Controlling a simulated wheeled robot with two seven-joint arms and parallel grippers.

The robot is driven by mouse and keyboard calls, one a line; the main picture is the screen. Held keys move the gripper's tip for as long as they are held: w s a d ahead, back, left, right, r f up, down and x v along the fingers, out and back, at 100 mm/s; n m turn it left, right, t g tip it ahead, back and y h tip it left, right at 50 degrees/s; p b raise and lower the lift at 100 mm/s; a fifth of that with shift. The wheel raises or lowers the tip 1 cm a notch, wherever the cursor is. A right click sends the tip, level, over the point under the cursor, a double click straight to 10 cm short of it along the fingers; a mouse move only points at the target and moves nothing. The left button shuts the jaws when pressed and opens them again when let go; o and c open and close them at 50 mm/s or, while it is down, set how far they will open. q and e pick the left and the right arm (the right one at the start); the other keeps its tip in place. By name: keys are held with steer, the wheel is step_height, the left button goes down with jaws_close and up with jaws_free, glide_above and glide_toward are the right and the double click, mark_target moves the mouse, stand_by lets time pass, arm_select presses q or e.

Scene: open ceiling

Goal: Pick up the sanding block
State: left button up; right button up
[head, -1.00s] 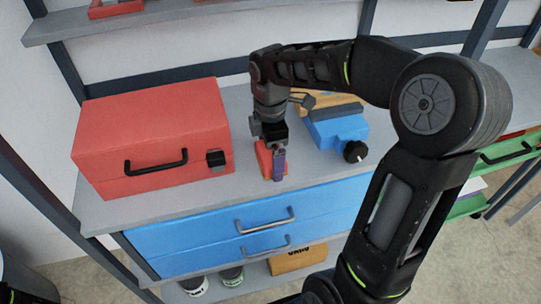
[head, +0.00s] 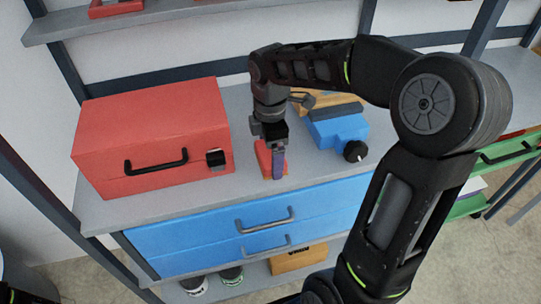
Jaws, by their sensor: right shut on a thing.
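The sanding block (head: 264,158) shows as a small red and orange piece on the grey worktop, between the red toolbox and the blue tool. My right gripper (head: 278,164) points down at it from above, with a purple finger in front of the block. The gripper is shut on the block. The finger and gripper body hide part of the block, and I cannot tell whether it is clear of the worktop. My left gripper is not in view.
A red toolbox (head: 150,130) with a black handle stands close on the left. A blue tool (head: 338,131) with a black knob lies close on the right. Blue drawers (head: 240,222) with handles are below the worktop (head: 160,204). A shelf (head: 190,14) runs above.

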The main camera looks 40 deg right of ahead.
mark_target(270, 151)
steer(key=shift+c, duration=1.3)
steer(key=shift+r, duration=0.1)
step_height(270, 151, up, 10)
steer(key=shift+f, duration=0.1)
